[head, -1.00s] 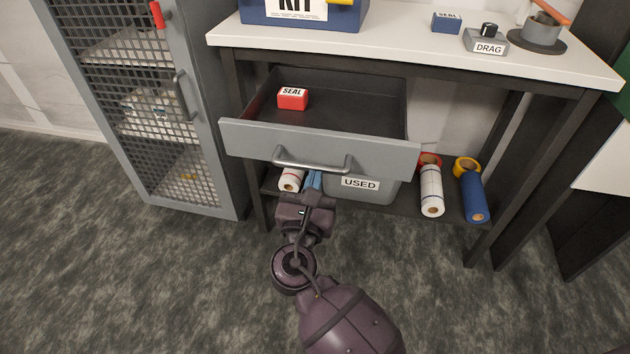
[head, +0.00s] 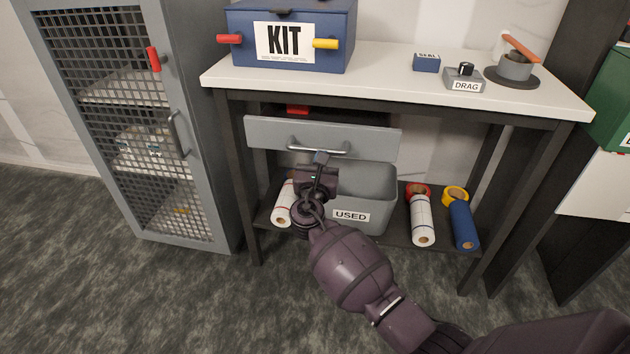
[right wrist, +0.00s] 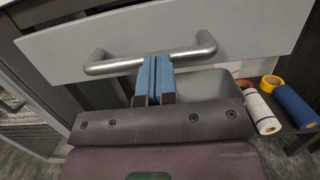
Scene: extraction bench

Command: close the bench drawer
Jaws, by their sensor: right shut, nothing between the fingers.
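The bench drawer (head: 365,140) has a grey front with a metal bar handle (head: 335,151). The drawer stands a little open; a narrow dark gap shows above its front, with part of a red block (head: 297,109) inside. My right gripper (head: 320,158) is at the left-middle of the handle. In the right wrist view its blue fingers (right wrist: 154,75) are shut together with nothing between them. Their tips overlap the handle bar (right wrist: 190,55); I cannot tell whether they touch it. My left gripper is not in view.
The bench top (head: 400,75) bears a blue KIT box (head: 335,45), a DRAG block (head: 463,80) and a small pot. Below are a grey USED bin (head: 375,190) and several rolls. A mesh cabinet (head: 180,200) stands close on the left.

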